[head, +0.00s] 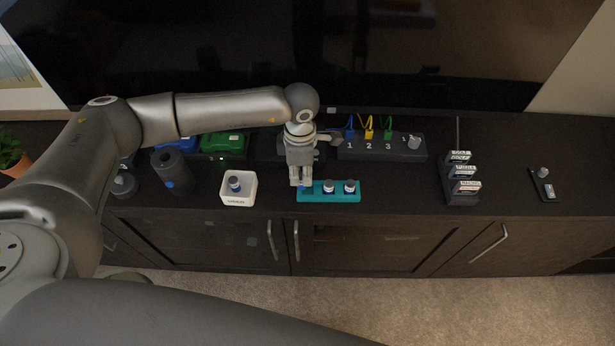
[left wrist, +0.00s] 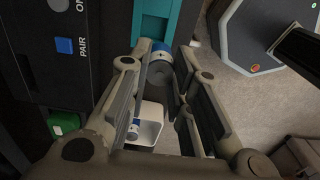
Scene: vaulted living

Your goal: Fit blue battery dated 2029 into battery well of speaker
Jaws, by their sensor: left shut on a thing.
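My left gripper (head: 300,185) points down over the left end of the teal battery holder (head: 314,199). It is shut on a blue battery with a grey end (left wrist: 160,50); I cannot tell whether it is clear of the holder. Two more batteries (head: 328,187) (head: 349,187) stand upright in the holder. A black box with a blue PAIR button (left wrist: 64,46), likely the speaker, lies at the left of the wrist view; in the head view it is partly behind my gripper (head: 268,147). Its battery well and the battery's date cannot be made out. My right gripper is not in view.
A white cup (head: 238,200) with a battery in it stands left of the holder. Green (head: 222,142) and dark cylindrical (head: 172,172) items stand farther left. A numbered strip with plugs (head: 380,152) is behind right. The cabinet top between the holder and the labelled rack (head: 460,185) is clear.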

